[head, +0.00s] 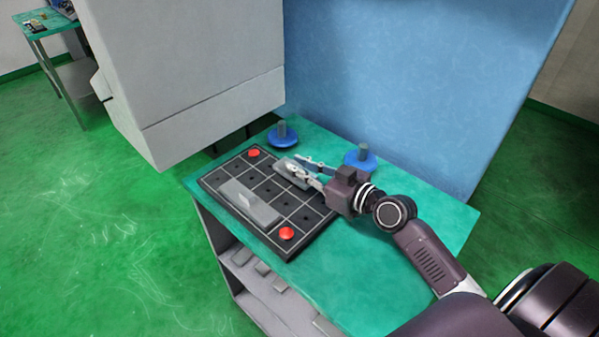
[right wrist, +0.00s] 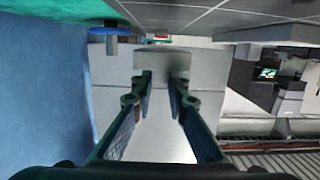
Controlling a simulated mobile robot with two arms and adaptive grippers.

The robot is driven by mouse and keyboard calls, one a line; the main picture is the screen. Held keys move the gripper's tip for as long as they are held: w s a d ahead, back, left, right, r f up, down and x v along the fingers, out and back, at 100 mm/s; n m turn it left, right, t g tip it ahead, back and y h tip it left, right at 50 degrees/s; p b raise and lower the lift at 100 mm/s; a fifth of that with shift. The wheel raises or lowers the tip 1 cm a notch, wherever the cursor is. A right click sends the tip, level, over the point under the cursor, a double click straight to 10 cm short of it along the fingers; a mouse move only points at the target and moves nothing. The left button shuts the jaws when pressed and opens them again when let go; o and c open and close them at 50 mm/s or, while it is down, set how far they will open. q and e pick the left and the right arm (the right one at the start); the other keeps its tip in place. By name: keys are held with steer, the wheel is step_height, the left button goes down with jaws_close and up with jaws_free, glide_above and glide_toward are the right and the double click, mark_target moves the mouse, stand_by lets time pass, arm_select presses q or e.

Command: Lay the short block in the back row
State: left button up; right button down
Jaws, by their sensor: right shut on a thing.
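The short grey block (head: 288,178) is in the jaws of my right gripper (head: 303,171), at the back row of the dark gridded board (head: 210,183). My right gripper is shut on it; the fingers hide part of it. I cannot tell whether the block touches the board or is just above it. In the right wrist view the block (right wrist: 162,61) shows at the fingertips (right wrist: 162,80). A longer grey block (head: 248,205) lies on the front part of the board. My left gripper is not in view.
Red discs sit at the board's far left corner (head: 254,153) and near right corner (head: 286,234). Two blue knobs (head: 282,137) (head: 361,160) stand behind the board. A grey machine (head: 200,70) overhangs at the back left. The green tabletop (head: 340,270) is clear at the right.

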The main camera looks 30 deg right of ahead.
steer(key=shift+f, duration=0.85)
steer(key=shift+f+b, duration=0.6)
steer(key=shift+b, duration=0.2)
